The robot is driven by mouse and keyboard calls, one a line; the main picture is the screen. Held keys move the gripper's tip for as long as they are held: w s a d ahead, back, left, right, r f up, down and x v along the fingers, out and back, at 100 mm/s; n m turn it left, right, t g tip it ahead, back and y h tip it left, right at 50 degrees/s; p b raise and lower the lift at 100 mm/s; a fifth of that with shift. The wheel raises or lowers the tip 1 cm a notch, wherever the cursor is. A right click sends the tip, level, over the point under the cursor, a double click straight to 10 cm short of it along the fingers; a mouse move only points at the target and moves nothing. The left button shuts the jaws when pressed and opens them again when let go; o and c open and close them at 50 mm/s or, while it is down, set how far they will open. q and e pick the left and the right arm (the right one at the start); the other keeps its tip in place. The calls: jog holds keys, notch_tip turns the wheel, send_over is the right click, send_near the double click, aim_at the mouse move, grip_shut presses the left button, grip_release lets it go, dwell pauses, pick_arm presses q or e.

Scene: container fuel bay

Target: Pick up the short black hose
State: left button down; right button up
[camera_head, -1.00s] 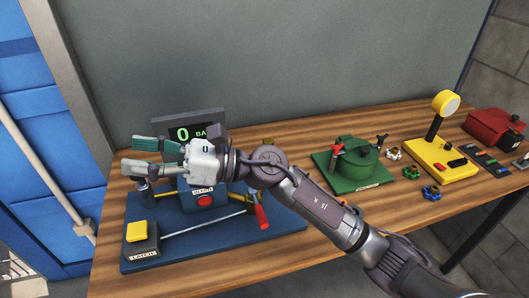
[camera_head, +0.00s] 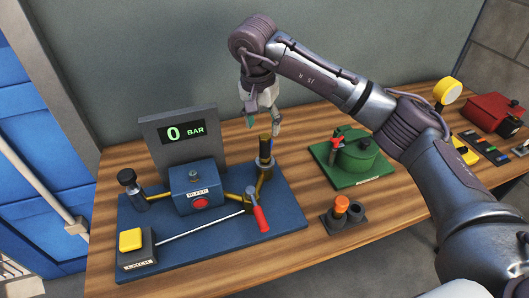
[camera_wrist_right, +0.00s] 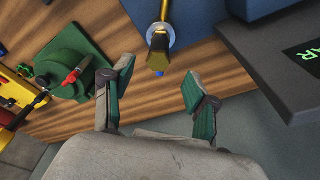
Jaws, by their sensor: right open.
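My right gripper (camera_head: 264,126) is above the right rear of the blue board, pointing down, over an upright brass fitting (camera_head: 265,148). In the right wrist view the gripper (camera_wrist_right: 158,82) has its two green-padded fingers spread, with nothing between the pads. The brass fitting (camera_wrist_right: 158,48) shows just beyond the gap between the fingertips, with a small blue thing near its end. I cannot make out a short black hose for certain in either view. My left gripper is not in view.
The blue board (camera_head: 200,235) carries a gauge reading 0 BAR (camera_head: 184,132), a red-handled lever (camera_head: 260,215) and a yellow latch block (camera_head: 131,240). A dark holder (camera_head: 342,221) with an orange-topped piece stands right of it.

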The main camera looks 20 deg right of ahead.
aim_at(264, 136)
jog(key=f, duration=0.3)
jog(key=shift+w+d+f+p, duration=0.2)
jog(key=shift+d+f+p, duration=0.05)
jog(key=shift+p, duration=0.05)
jog(key=shift+f+p, duration=0.45)
jog(key=shift+f, duration=0.05)
jog(key=f, duration=0.1)
jog(key=f+p, duration=0.1)
jog(key=f, duration=0.1)
jog(key=shift+w+d+f+p, duration=0.1)
jog(key=shift+d+f+p, duration=0.2)
jog(key=shift+p, duration=0.1)
jog(key=shift+f, duration=0.4)
grip_shut()
